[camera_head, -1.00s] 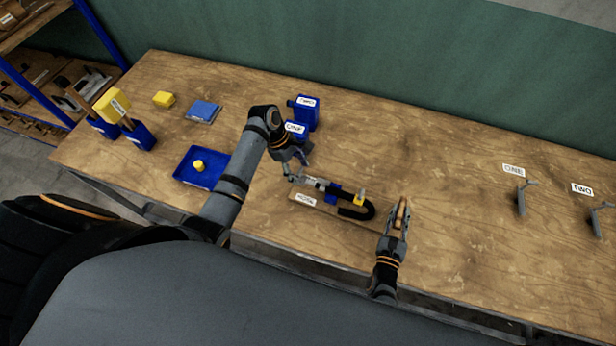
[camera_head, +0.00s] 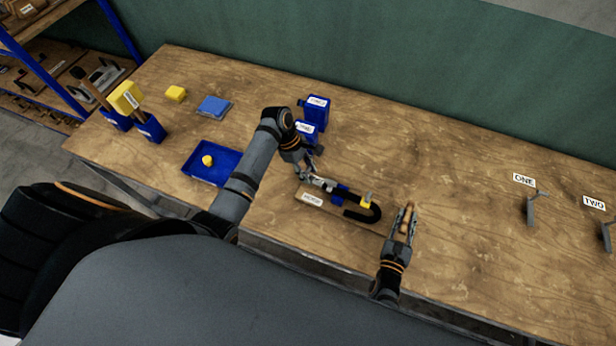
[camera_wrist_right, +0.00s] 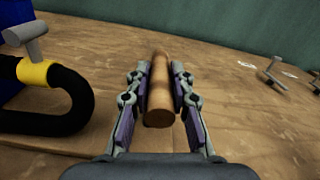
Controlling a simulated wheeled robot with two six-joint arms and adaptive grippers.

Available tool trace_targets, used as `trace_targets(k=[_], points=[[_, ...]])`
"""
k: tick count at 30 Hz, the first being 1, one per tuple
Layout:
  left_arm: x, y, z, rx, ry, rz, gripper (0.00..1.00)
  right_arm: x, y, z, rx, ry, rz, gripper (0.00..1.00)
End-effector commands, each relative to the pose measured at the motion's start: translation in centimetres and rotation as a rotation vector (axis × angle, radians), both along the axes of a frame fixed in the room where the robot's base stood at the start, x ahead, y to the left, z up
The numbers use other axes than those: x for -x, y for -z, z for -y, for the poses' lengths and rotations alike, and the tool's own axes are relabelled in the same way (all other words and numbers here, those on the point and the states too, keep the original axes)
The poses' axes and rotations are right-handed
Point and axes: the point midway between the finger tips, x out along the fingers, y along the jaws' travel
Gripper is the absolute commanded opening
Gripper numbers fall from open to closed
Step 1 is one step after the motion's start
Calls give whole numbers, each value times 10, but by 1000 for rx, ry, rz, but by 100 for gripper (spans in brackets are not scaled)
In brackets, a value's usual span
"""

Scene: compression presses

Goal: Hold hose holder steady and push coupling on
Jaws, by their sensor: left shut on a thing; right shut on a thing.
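The hose holder is a low wooden board (camera_head: 312,199) with a label on its left end and a blue block (camera_head: 340,193) on it. A black hose (camera_head: 376,212) bends in a U at its right, with a yellow clamp (camera_head: 365,202) that has a grey handle. My left gripper (camera_head: 308,174) is shut at the left end of the hose, on a small grey metal coupling (camera_head: 322,184) in line with it; the exact contact is too small to tell. My right gripper (camera_head: 406,217) is shut on a wooden peg (camera_wrist_right: 161,90) at the board's right end. Whether peg and board join is hidden.
Two blue boxes (camera_head: 315,112) stand behind my left gripper. A blue tray (camera_head: 214,171) with a yellow piece lies to the left. Grey hooks (camera_head: 531,208) labelled ONE and TWO stand at the right. The table between is clear.

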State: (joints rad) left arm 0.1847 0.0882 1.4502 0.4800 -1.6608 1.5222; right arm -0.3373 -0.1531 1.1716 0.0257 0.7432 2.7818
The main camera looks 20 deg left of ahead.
Motion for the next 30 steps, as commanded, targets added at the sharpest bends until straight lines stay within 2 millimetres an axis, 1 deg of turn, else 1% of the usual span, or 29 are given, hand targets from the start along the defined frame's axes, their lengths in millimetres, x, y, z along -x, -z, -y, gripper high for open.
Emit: trace_targets(k=[7, 30], points=[[0, 0, 1, 0, 0, 0, 0, 0, 1, 0, 0, 0, -2, 0], [2, 0, 26, 5, 1, 0, 0, 0, 1, 0, 0, -1, -2, 0]])
